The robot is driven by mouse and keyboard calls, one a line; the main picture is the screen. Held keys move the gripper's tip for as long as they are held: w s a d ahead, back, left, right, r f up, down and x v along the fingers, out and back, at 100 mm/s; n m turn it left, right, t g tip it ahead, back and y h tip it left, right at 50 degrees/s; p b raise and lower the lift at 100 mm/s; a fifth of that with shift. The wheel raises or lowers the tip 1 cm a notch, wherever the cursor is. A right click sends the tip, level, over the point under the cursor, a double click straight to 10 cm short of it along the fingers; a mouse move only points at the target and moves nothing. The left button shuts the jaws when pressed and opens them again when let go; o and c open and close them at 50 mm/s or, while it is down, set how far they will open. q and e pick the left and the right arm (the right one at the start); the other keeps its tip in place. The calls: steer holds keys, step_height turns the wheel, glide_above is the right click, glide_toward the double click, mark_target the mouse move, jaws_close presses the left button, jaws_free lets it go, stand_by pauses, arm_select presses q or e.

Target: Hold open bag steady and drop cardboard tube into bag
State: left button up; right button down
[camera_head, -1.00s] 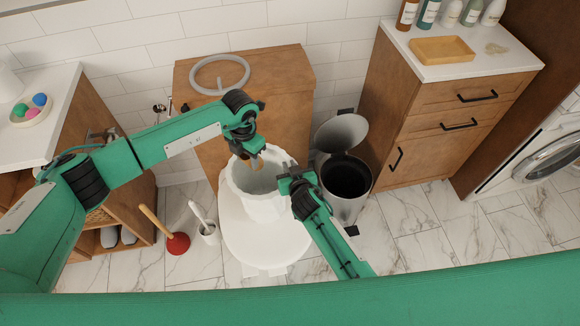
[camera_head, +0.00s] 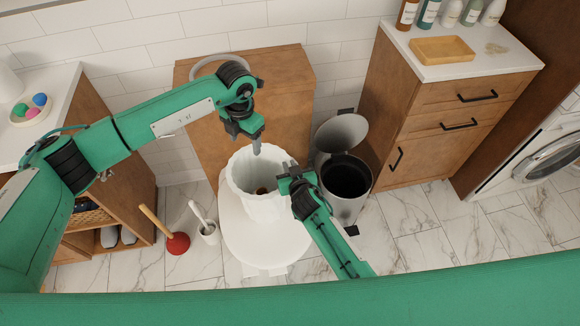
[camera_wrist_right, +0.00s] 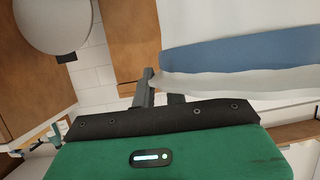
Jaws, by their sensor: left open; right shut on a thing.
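The white open bag (camera_head: 262,208) stands upright on the white toilet lid. A small brown piece, the cardboard tube (camera_head: 261,190), shows low inside the bag, mostly hidden by its walls. My left gripper (camera_head: 257,148) is open and empty, just above the bag's back rim. My right gripper (camera_head: 286,176) is shut on the bag's right rim. In the right wrist view, the bag's pale sheet (camera_wrist_right: 240,84) meets the fingers of my right gripper (camera_wrist_right: 160,92).
A bin (camera_head: 347,180) with its lid raised stands right of the bag. A red plunger (camera_head: 178,243) and a toilet brush (camera_head: 208,231) stand on the floor at left. The wooden box (camera_head: 285,80) is behind the bag.

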arm_select(q)
steer(key=shift+r, duration=2.15)
arm_select(e)
steer(key=shift+s+f, duration=0.15)
steer(key=shift+f, duration=0.2)
steer(key=c, duration=1.4)
jaws_free()
arm_select(q)
steer(key=shift+w, duration=0.1)
arm_select(e)
steer(key=shift+o, duration=0.2)
steer(key=shift+r, duration=0.1)
steer(key=v, duration=1.2)
steer(key=shift+r, duration=0.2)
arm_select(q)
steer(key=shift+d, duration=0.1)
